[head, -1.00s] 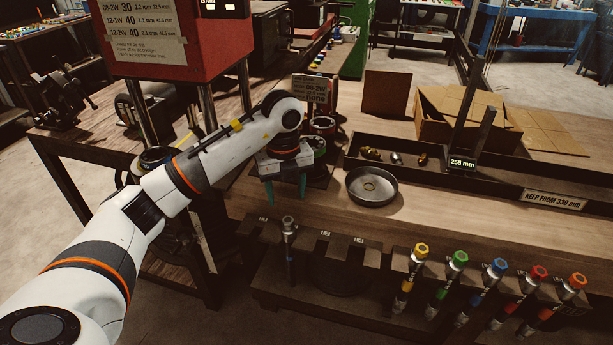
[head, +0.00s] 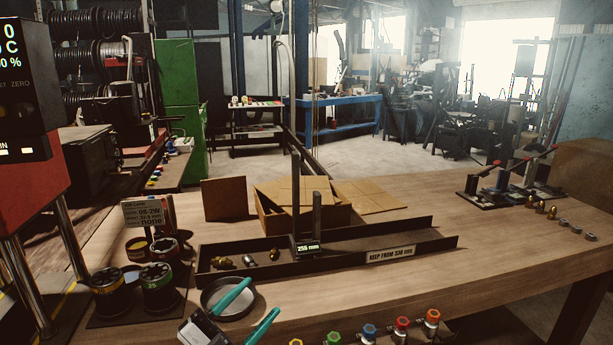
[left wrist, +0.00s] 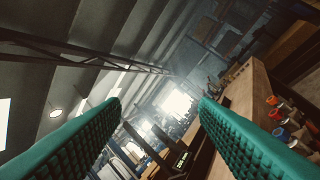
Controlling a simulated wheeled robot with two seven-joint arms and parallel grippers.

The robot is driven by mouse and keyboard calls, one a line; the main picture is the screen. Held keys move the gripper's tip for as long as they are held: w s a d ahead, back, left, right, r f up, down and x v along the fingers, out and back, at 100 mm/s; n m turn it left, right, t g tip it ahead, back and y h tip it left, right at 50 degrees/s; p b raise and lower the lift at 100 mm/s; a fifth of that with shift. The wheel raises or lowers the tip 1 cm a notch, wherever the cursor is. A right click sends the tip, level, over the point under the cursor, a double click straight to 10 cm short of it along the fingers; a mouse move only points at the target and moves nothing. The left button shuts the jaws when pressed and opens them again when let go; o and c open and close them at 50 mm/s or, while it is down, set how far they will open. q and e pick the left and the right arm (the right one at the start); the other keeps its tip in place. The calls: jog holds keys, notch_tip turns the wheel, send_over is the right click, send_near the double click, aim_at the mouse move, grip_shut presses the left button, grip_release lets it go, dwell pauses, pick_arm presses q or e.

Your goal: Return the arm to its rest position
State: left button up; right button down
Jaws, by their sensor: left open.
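My left gripper (head: 248,312) shows at the bottom of the head view, low and in front of the bench. Its two teal fingers are apart with nothing between them. In the left wrist view the teal fingers (left wrist: 160,120) are spread wide and empty, pointing toward the far windows and roof. The rest of the left arm is out of the head view. My right gripper is not in view.
A round metal dish (head: 238,305) lies close behind the left gripper. Behind it, a dark measuring trough (head: 420,240) holds several brass fittings. Colour-capped tools (head: 401,325) line the front edge. The red crimper (head: 35,185) stands at left. The bench's right middle is clear.

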pick_arm(q)
jog(key=s+a+f+n+y, duration=0.4)
jog(key=a+f+n+y, duration=0.9)
jog(key=f+n+y, duration=0.3)
jog(key=s+d+f+n+g, duration=0.1)
jog(key=s+f+g, duration=0.5)
jog(key=s, duration=0.4)
jog(key=s+f+n+g, duration=0.1)
jog(key=s+f+g, duration=0.5)
jog(key=s, duration=0.4)
notch_tip(320, 180, down, 28)
jog(key=s+g, duration=0.2)
jog(key=s, duration=0.1)
jog(key=s+a+f+m+g, duration=0.1)
jog(key=s+a+f, duration=0.1)
jog(key=s+f, duration=1.2)
jog(key=shift+s+a, duration=0.35)
jog(key=shift+s, duration=0.35)
